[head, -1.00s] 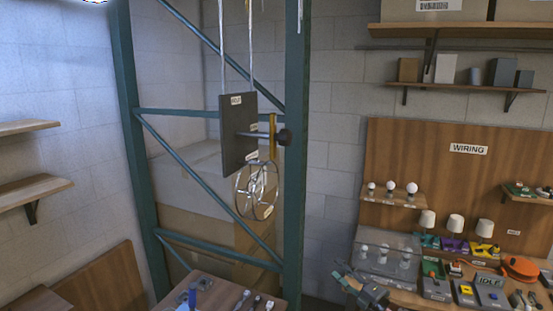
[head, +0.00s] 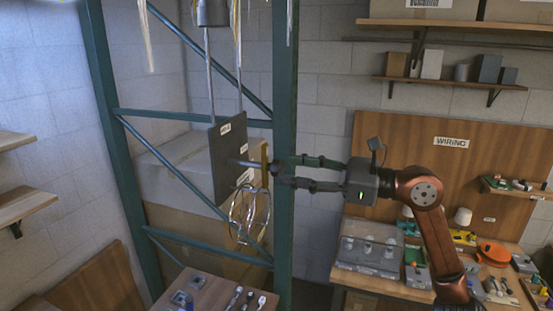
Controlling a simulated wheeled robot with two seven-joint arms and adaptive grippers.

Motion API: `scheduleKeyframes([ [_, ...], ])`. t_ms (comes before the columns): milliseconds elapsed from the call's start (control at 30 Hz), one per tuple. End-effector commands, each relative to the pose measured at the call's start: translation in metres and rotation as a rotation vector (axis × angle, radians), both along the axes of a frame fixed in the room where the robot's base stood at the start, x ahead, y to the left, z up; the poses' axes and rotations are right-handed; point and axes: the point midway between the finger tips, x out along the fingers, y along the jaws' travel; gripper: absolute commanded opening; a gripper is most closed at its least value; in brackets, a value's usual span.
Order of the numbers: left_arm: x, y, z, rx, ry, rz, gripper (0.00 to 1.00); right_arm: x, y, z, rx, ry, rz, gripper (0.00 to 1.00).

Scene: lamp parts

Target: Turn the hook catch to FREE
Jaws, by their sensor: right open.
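A dark upright plate (head: 226,165) with small white labels hangs from two rods in front of the green rack. A short horizontal rod sticks out of its right side, next to a yellow upright bar (head: 264,157), which looks like the hook catch. A spoked wheel (head: 248,212) is below. The labels are too small to read, so I cannot tell the catch's setting. My right gripper (head: 280,172) reaches in from the right. Its open fingers point left, at the dark knob on the rod's end, and largely hide it. I cannot tell whether they touch it. My left gripper is not in view.
A green rack post (head: 286,80) stands directly behind the fingertips. The wiring bench with a clear case (head: 368,256) and lamps is at the right, below my right arm. A small table (head: 215,292) with tools is below the wheel.

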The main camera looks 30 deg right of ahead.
Motion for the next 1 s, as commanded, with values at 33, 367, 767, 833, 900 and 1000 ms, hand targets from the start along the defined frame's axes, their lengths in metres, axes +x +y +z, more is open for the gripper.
scheduleKeyframes([
  [33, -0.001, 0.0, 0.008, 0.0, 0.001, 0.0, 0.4, 0.007, 0.006, 0.004, 0.002, 0.0, 0.003, 0.46],
  [367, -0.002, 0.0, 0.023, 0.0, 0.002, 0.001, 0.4, 0.033, 0.028, 0.002, 0.004, 0.001, 0.001, 0.46],
  [767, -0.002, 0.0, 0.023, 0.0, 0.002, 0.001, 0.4, 0.034, 0.028, 0.0, 0.004, 0.002, -0.002, 0.38],
  [833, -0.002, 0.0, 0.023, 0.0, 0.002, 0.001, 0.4, 0.034, 0.028, 0.0, 0.004, 0.002, -0.002, 0.33],
  [900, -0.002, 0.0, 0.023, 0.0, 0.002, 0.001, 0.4, 0.034, 0.028, 0.0, 0.004, 0.002, -0.002, 0.29],
  [1000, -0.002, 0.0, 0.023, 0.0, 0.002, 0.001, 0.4, 0.034, 0.028, 0.0, 0.004, 0.002, -0.002, 0.22],
])
